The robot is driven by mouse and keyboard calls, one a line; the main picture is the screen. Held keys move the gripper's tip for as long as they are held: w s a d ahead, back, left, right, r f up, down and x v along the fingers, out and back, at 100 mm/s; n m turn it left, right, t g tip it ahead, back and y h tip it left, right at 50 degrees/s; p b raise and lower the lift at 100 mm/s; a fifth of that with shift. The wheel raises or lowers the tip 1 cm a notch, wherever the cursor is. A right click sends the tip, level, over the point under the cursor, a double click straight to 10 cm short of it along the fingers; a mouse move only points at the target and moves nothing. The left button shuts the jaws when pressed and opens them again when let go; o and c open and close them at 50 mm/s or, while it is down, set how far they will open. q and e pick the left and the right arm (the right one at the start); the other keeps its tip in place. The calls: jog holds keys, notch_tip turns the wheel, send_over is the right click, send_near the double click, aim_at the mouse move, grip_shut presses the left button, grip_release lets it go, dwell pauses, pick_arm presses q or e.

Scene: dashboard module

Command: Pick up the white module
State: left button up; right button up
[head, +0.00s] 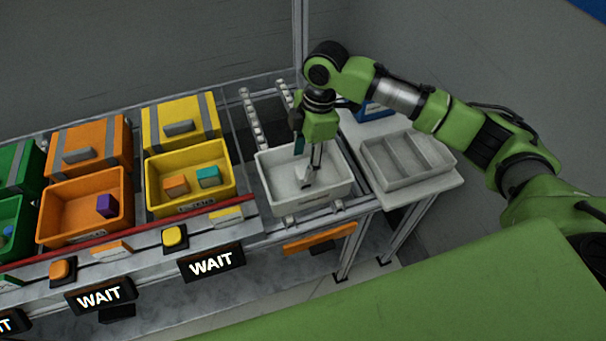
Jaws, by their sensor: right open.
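My right gripper (309,165) points down into the white bin (310,201) on the roller track. Its fingers are open. A small white module (309,184) is inside the bin, right at the fingertips. It is partly hidden by the fingers, and I cannot tell whether they touch it. My left gripper is not in view.
To the left stand a yellow bin (191,207) with an orange and a teal block, an orange bin (70,237) with a purple block, and a green bin. A divided grey tray (405,178) lies on the white side table. Button boxes and "WAIT" signs line the front edge.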

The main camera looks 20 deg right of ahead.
aim_at(304, 171)
jog(key=shift+f, duration=0.65)
notch_tip(304, 171, down, 4)
jog(key=shift+s+a+r+p, duration=0.15)
jog(key=shift+r+p, duration=0.1)
jog(key=shift+p, duration=0.15)
jog(key=shift+f, duration=0.4)
jog(key=shift+a+f, duration=0.1)
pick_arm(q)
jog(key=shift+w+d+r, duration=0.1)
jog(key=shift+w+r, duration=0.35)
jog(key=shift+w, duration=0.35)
pick_arm(e)
jog(key=c, duration=1.2)
